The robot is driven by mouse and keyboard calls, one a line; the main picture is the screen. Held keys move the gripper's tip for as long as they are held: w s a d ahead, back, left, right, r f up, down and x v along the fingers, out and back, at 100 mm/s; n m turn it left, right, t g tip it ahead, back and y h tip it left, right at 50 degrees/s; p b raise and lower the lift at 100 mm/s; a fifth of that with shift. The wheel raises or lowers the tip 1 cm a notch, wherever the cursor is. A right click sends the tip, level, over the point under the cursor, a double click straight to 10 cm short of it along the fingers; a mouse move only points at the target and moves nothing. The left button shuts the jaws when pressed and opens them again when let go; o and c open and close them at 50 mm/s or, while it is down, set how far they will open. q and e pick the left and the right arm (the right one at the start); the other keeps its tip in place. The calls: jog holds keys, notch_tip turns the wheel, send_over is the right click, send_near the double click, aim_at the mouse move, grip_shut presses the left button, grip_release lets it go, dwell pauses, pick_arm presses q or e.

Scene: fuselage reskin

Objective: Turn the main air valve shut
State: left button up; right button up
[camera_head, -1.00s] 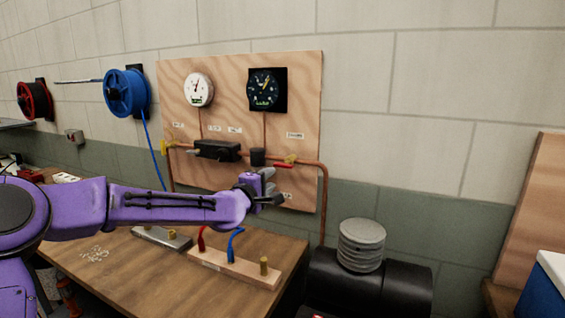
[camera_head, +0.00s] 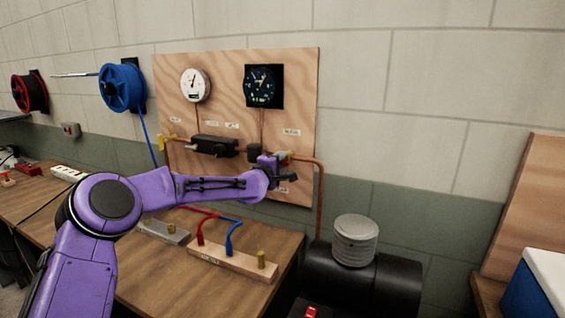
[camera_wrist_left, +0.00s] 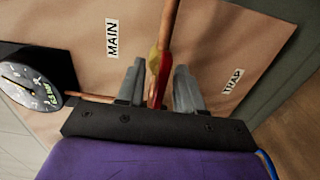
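The main air valve (camera_head: 284,156) sits on the copper pipe at the right of the wooden panel, beneath the right gauge; my gripper partly covers it in the head view. In the left wrist view, its red handle and yellow fitting (camera_wrist_left: 156,82) stand between my fingers, close to a MAIN label (camera_wrist_left: 112,38). My left gripper (camera_head: 284,171) is at the valve. In the left wrist view, the fingers of my left gripper (camera_wrist_left: 159,88) are apart, one on each side of the handle, and no firm grip shows. My right gripper is out of view.
The wooden panel (camera_head: 228,80) carries a white gauge (camera_head: 195,86), a black gauge (camera_head: 263,86) and a dark regulator block (camera_head: 214,146). A bench (camera_head: 165,275) with red and blue leads stands below. A black tank (camera_head: 385,285) is at the right. A TRAP label (camera_wrist_left: 232,81) is near the fingers.

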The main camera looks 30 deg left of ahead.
pick_arm(q)
jog(key=shift+a+f, duration=0.1)
jog(key=shift+a, duration=0.05)
grip_shut()
jog(key=shift+m, duration=0.3)
jog(key=m+b, duration=0.1)
jog(key=m, duration=0.1)
jog(key=shift+m, duration=0.3)
jog(key=m+b, duration=0.1)
jog(key=m, duration=0.7)
jog(key=m+b, duration=0.1)
jog(key=m, duration=0.1)
jog(key=shift+r+m, duration=0.2)
jog(key=shift+m, duration=0.2)
jog(key=shift+r+m+b, duration=0.1)
jog(key=shift+m+b, duration=0.5)
jog(key=shift+m, duration=1.3)
jog(key=shift+r, duration=0.1)
